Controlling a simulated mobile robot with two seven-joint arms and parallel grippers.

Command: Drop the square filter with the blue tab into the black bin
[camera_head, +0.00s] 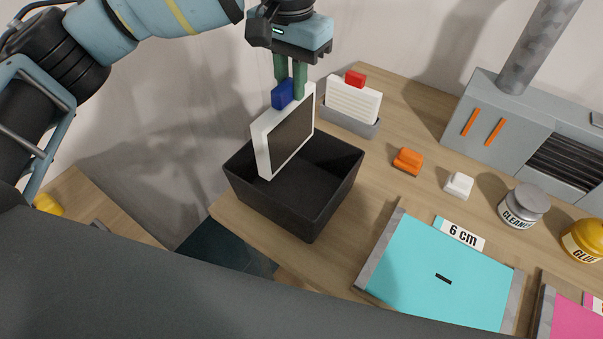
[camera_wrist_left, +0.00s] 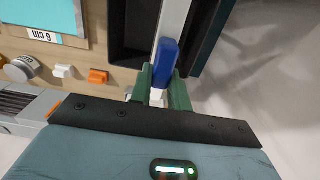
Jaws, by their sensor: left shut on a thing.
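The square filter (camera_head: 268,155) has a white frame and a dark grey face, with a blue tab (camera_head: 283,94) on its top edge. My left gripper (camera_head: 291,88) is shut on the blue tab and holds the filter upright and tilted, over the black bin (camera_head: 331,201). The filter's lower part overlaps the bin's opening; I cannot tell whether it touches the bin. In the left wrist view the blue tab (camera_wrist_left: 165,62) sits between the green fingers, with the bin (camera_wrist_left: 129,42) behind. My right gripper is not in view.
A white filter with a red tab (camera_head: 355,79) stands in a grey holder (camera_head: 352,122) behind the bin. Orange (camera_head: 408,161) and white (camera_head: 458,185) clips, a cleaner jar (camera_head: 524,205) and a turquoise mat (camera_head: 440,275) lie to the right. A grey machine (camera_head: 510,120) stands at the back.

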